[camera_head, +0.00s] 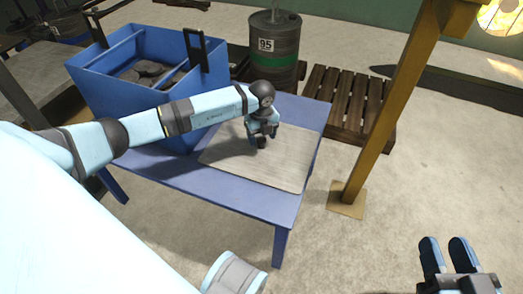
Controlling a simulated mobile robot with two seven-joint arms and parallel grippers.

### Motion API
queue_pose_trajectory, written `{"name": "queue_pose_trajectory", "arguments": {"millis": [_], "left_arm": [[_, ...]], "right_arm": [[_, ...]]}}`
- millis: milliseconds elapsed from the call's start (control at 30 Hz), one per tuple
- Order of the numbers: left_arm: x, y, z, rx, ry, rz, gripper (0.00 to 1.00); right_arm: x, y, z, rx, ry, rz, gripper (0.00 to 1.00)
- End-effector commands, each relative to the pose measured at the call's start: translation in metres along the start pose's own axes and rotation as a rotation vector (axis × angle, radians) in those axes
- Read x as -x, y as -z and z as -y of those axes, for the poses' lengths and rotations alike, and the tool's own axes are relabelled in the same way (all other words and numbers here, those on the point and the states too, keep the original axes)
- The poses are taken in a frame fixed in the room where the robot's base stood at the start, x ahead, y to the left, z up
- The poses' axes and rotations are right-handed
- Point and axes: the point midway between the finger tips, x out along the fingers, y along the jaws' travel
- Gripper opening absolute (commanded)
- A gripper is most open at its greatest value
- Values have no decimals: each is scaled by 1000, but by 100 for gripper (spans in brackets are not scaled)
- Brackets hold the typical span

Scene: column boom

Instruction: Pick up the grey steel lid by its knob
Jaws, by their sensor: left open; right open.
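A pale grey, streaked rectangular sheet (285,172) lies flat on the blue table (245,197). A small dark knob-like piece (261,142) shows on it, just below my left gripper. I cannot tell whether this sheet is the steel lid or a board under it; no separate lid outline is clear. My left gripper (262,132) points down over the sheet, open, with its fingers close above or around the dark piece. Whether they touch it is hidden. My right gripper (450,246) is open and empty at the bottom right, far from the table.
A large blue open bin (112,88) stands on the table's left part, behind my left arm. A drum marked 95 (275,62) and a wooden pallet (338,100) stand behind. A yellow post (385,120) rises right of the table. The floor at right is clear.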

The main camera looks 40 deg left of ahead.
Motion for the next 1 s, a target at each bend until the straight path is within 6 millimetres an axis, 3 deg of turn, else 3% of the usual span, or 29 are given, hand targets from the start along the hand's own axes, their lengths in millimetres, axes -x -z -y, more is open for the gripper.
{"name": "queue_pose_trajectory", "arguments": {"millis": [33,100,367,633,1000], "left_arm": [[-15,0,0,0,-1,-1,63],[-22,0,0,-1,1,0,63],[-22,0,0,-1,1,1,63],[-22,0,0,-1,1,0,1],[-11,-1,1,0,5,2,0]], "right_arm": [[-2,-3,-4,39,0,-21,43],[-3,0,-6,67,-2,-39,43],[-4,4,-7,83,-3,-48,43],[-3,2,-6,77,-3,-44,43],[-3,7,-6,68,-1,-41,43]]}}
